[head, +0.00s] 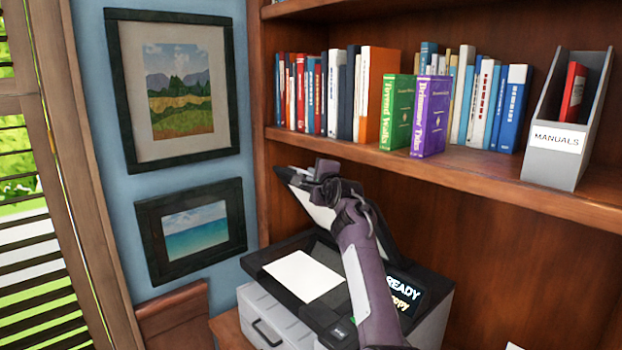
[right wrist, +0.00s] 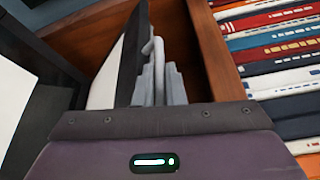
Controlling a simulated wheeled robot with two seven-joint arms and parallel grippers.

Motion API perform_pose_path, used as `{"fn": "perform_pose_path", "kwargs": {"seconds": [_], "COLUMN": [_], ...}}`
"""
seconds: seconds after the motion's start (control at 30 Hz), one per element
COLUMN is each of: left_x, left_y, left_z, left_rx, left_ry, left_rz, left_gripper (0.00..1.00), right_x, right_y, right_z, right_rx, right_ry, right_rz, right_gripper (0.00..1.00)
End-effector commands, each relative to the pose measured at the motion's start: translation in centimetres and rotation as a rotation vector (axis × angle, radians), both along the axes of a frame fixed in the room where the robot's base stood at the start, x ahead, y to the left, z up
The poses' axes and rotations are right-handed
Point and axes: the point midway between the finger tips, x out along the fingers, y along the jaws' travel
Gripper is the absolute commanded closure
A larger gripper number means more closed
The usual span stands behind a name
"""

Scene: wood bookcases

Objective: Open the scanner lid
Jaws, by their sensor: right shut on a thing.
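The scanner (head: 432,325) stands on a low surface under the shelf, with a white sheet (head: 304,276) on its bed. Its lid (head: 314,208) is raised and tilted up, white underside and dark rim showing. My right gripper (head: 320,172) is at the lid's upper left edge and shut on it; my forearm crosses in front and hides part of the lid and scanner. In the right wrist view the grey fingers (right wrist: 153,78) are at the dark rim of the lid (right wrist: 131,52). My left gripper is not in view.
Above is a shelf (head: 480,178) with books (head: 340,92), a green book (head: 396,112), a purple book (head: 432,116) and a grey manuals holder (head: 553,160). Two framed pictures (head: 178,88) hang on the blue wall at left. A lit display (head: 404,289) reads READY.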

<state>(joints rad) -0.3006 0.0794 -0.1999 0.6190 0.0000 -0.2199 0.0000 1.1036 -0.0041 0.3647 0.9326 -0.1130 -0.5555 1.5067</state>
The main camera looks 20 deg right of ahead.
Motion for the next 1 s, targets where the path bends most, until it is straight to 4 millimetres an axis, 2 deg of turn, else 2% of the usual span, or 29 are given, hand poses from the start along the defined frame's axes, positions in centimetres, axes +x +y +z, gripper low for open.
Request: {"fn": "perform_pose_path", "kwargs": {"seconds": [0.13, 0.17, 0.3, 0.67, 0.77, 1.0], "left_x": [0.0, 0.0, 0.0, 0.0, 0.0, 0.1], "left_y": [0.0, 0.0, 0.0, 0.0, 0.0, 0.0], "left_z": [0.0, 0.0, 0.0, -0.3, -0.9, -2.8], "left_rx": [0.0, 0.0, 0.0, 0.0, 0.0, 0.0], "left_ry": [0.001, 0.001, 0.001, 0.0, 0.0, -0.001], "left_rz": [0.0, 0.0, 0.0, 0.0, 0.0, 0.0], "left_gripper": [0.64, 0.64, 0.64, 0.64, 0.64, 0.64], "right_x": [0.0, 0.0, 0.0, -0.3, -1.1, -4.2], "right_y": [0.2, 0.2, 0.2, 0.1, 0.1, 0.4], "right_z": [-0.3, -0.3, -0.2, -0.5, -0.5, -0.2], "right_rx": [-0.003, -0.003, -0.003, 0.0, 0.0, -0.001], "right_ry": [0.006, 0.006, 0.006, 0.007, 0.005, 0.0], "right_rz": [0.005, 0.005, 0.003, 0.001, 0.001, 0.001], "right_gripper": [1.0, 0.88, 0.69, 0.68, 0.68, 0.68]}}
